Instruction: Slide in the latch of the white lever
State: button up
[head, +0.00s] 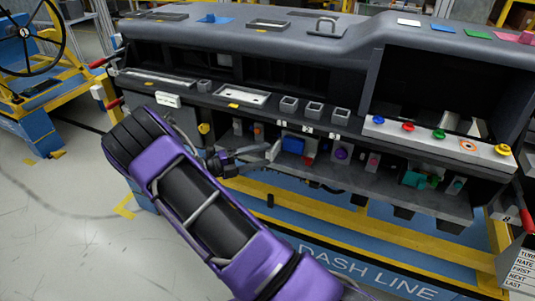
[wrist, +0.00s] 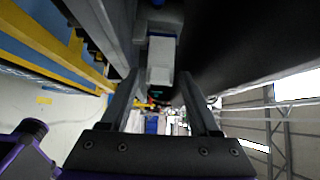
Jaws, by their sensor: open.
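A white block-like part (wrist: 160,58), which looks like the white lever, shows in the wrist view. It hangs from a grey mount under the dashboard and lies between the lines of my two fingers. My gripper (wrist: 160,76) is open, with a dark finger on each side of that part. I cannot tell whether either finger touches it. In the head view my gripper (head: 262,154) reaches rightward into the lower shelf of the dashboard module. A small pale piece (head: 273,151) shows at its tips there. The latch itself is too small to make out.
The dashboard (head: 270,45) overhangs the shelf. Right of my gripper stand a blue block (head: 293,145), a purple knob (head: 341,153) and a teal part (head: 415,180). A yellow knob (head: 204,128) is close to my wrist. Open floor (head: 60,220) lies to the left.

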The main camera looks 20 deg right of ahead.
jog(key=a, duration=1.5)
jog(key=shift+w, duration=0.4)
